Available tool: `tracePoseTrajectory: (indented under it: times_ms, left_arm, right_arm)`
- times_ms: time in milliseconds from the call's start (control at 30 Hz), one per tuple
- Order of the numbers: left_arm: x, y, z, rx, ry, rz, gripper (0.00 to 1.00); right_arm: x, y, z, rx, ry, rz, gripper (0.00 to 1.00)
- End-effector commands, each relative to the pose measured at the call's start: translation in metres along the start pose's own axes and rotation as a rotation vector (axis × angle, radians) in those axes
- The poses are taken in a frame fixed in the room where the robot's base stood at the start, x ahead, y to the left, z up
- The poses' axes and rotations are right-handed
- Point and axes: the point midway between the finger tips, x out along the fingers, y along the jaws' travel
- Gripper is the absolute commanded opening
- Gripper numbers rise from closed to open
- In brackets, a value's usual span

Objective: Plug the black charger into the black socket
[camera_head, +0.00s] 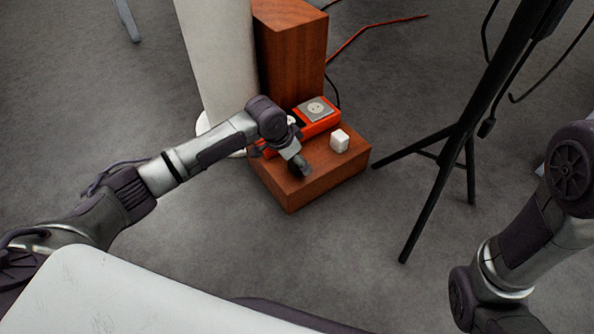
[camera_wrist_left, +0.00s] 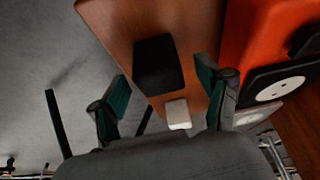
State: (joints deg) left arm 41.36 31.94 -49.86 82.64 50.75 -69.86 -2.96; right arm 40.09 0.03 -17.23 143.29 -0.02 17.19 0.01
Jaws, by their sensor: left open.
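The black charger (camera_wrist_left: 158,66) stands on the wooden block, just ahead of my left gripper (camera_wrist_left: 163,88) in the left wrist view. The two fingers are open, one to each side of the charger's near end; contact is not visible. In the head view my left gripper (camera_head: 300,165) is over the block's left part and the charger cannot be told apart from it. The black socket (camera_wrist_left: 262,78), with a pale round face, sits on the orange housing at the right of the wrist view. In the head view my arm largely hides it. My right gripper is not in view.
A white charger (camera_head: 339,141) stands on the wooden block (camera_head: 334,172), right of my left gripper. A grey socket (camera_head: 315,109) is on the orange housing (camera_head: 325,125). A white column and taller wooden block stand behind. A black tripod (camera_head: 440,150) is at right.

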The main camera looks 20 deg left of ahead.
Motion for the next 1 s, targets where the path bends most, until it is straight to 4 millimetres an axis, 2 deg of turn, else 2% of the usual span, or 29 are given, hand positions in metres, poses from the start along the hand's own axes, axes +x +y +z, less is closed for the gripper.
tracePoseTrajectory:
  times_ms: [333, 700, 1000]
  left_arm:
    - [-0.0004, -0.0004, -0.0009, 0.000, 0.001, -0.001, 0.76]
    - [-0.0003, -0.0005, -0.0006, 0.000, 0.001, -0.001, 0.16]
    - [-0.0028, -0.0006, -0.0018, 0.000, 0.001, -0.001, 0.15]
  right_arm:
    - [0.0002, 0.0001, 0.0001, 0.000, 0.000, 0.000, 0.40]
    - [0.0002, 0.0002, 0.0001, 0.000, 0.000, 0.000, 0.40]
    - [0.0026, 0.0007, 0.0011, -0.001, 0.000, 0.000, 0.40]
